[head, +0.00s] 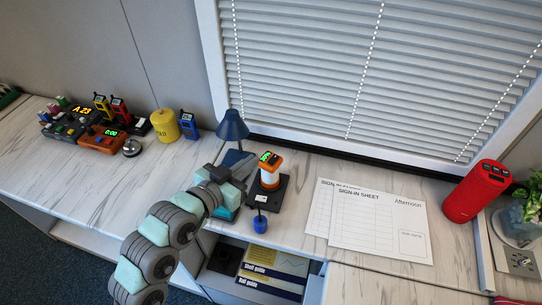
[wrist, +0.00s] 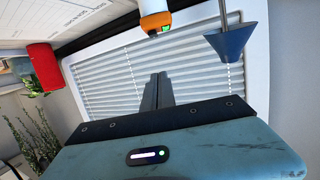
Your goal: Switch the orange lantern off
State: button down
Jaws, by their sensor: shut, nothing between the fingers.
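The orange lantern (head: 269,180) stands upright on a black base on the counter, just right of my gripper in the head view. It has an orange top and foot, a white middle and a lit green display on top. In the wrist view the lantern (wrist: 155,22) is partly cut off at the top edge, its green display showing. My gripper (head: 246,164) is beside the lantern, with no clear contact. Its fingers (wrist: 152,92) are together and empty in the wrist view. I cannot make out a switch.
A blue lamp (head: 232,126) stands close behind my gripper. A small blue knob (head: 260,223) is in front of the lantern. Blinds back the counter.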

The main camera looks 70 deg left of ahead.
jog(key=p, duration=0.2)
send_over(270, 161)
notch_tip(270, 161, down, 2)
jog(key=shift+w+d+f, duration=0.1)
jog(key=shift+d, duration=0.05)
notch_tip(270, 161, down, 3)
jog(key=shift+r+p, duration=0.2)
jog(key=shift+p, duration=0.2)
jog(key=shift+f, duration=0.75)
